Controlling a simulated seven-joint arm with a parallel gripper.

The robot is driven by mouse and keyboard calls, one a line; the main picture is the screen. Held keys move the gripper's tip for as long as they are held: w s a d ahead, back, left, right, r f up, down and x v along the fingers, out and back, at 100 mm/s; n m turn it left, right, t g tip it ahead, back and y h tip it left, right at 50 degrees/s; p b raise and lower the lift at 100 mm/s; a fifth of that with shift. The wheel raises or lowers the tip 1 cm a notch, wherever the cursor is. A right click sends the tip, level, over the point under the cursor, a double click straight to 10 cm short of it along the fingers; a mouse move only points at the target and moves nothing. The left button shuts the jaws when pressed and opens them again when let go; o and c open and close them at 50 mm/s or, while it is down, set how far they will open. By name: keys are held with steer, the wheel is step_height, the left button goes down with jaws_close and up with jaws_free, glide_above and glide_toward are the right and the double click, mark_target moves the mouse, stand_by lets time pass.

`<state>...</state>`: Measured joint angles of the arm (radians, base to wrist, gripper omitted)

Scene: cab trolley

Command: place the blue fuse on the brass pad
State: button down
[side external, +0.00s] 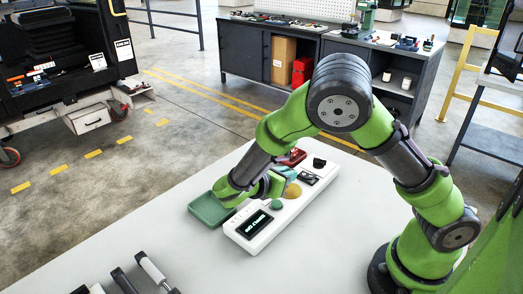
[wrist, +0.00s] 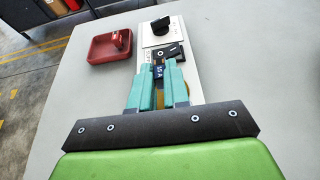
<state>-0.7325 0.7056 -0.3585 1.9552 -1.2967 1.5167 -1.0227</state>
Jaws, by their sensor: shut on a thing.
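The blue fuse (wrist: 158,71), marked 15 A, is between the two teal fingers of my gripper (wrist: 159,80) in the wrist view. My gripper is shut on it, over the white panel. In the side external view my gripper (side external: 287,172) is low over the panel, and I cannot make out the fuse there. A round brass-coloured pad (side external: 293,191) shows on the panel beside my gripper. In the wrist view only a sliver of brass colour (wrist: 188,89) shows, right of the fingers. I cannot tell whether the fuse touches the panel.
The white panel (side external: 250,241) carries a lit screen, a green button (side external: 277,204), a rocker switch (wrist: 174,51) and a black knob (wrist: 160,26). A red tray (wrist: 103,54) holding a red fuse (wrist: 121,39) and a green tray (side external: 207,213) stand beside it. Tools lie at the table's front.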

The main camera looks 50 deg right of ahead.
steer(key=shift+s+f, duration=0.1)
steer(key=shift+f, duration=1.25)
steer(key=shift+f, duration=0.1)
steer(key=c, duration=1.1)
jaws_free()
